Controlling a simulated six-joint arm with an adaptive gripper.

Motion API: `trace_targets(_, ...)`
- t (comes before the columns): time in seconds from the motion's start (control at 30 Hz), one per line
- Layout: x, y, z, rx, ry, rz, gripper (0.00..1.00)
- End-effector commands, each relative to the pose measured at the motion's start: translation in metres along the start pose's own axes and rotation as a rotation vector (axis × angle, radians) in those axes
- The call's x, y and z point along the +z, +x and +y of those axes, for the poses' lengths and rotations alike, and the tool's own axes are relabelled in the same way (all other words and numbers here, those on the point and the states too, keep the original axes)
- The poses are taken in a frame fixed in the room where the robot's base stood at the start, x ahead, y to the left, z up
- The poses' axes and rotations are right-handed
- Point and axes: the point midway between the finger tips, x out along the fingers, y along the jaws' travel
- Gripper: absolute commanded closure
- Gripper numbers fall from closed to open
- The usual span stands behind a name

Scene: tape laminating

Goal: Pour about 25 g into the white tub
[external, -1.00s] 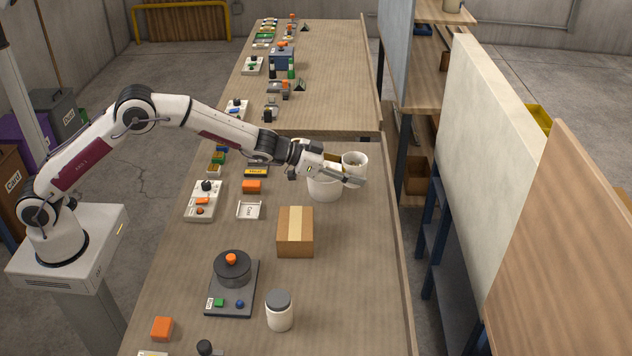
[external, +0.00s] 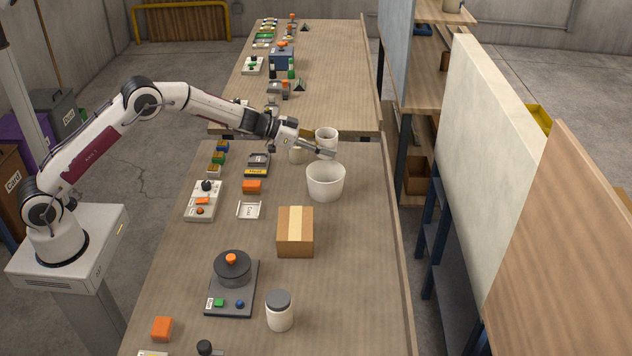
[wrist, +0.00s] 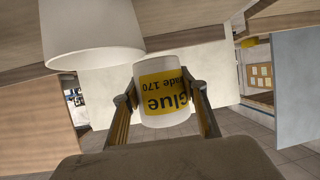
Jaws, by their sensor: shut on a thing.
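My gripper (external: 322,151) is shut on a white cup (external: 326,136), which it holds upright above the bench. In the wrist view the cup (wrist: 163,105) sits between both fingers, and its yellow label reads "Glue" and "Grade 170" upside down. The white tub (external: 325,184) stands upright on the bench, in front of the cup in the external view and apart from it. The tub (wrist: 88,32) also shows at the upper left of the wrist view, where the picture is inverted. I cannot make out what is inside the cup or the tub.
A cream jar (external: 297,155) stands behind the tub, partly under my gripper. A device with a yellow label (external: 256,166), an orange block (external: 251,186) and a white tray (external: 249,211) lie left of the tub. A cardboard box (external: 295,232) stands in front of it.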

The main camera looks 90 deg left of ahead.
Motion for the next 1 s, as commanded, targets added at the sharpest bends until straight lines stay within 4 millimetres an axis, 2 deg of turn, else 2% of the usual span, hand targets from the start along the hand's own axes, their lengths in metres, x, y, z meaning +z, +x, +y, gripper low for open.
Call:
trace_targets(0.1, 0.009, -0.008, -0.02, -0.005, -0.002, 0.0, 0.81)
trace_targets(0.3, 0.018, -0.015, -0.036, -0.009, -0.003, 0.0, 0.81)
trace_targets(0.73, 0.019, -0.016, -0.037, -0.01, 0.002, 0.0, 0.81)
trace_targets(1.0, 0.015, -0.017, -0.032, -0.039, 0.073, -0.011, 0.81)
